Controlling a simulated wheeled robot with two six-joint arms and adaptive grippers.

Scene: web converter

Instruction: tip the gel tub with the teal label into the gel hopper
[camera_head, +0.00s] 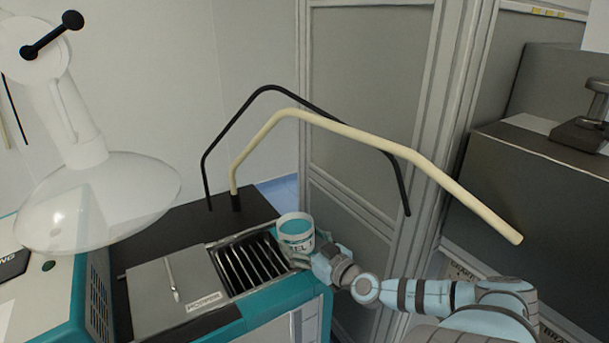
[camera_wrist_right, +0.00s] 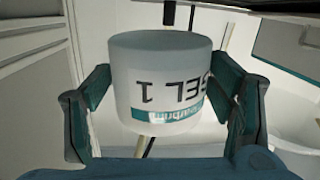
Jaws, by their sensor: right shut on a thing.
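The gel tub (camera_head: 297,230) is white with a teal top face and dark "GEL 1" lettering. My right gripper (camera_head: 312,258) is shut on it and holds it at the right edge of the slatted hopper opening (camera_head: 250,262). The tub looks close to upright, with a slight lean. In the right wrist view the tub (camera_wrist_right: 160,85) sits between the two fingers (camera_wrist_right: 165,105), and its lettering and teal label band appear upside down. Whether the tub touches the hopper rim cannot be told. My left gripper is not in view.
A grey lid panel (camera_head: 178,298) with a handle lies left of the slats. Black and cream bent tubes (camera_head: 375,145) arch above and behind the tub. A translucent white dome (camera_head: 100,200) hangs at the left. A framed grey panel (camera_head: 350,100) stands behind.

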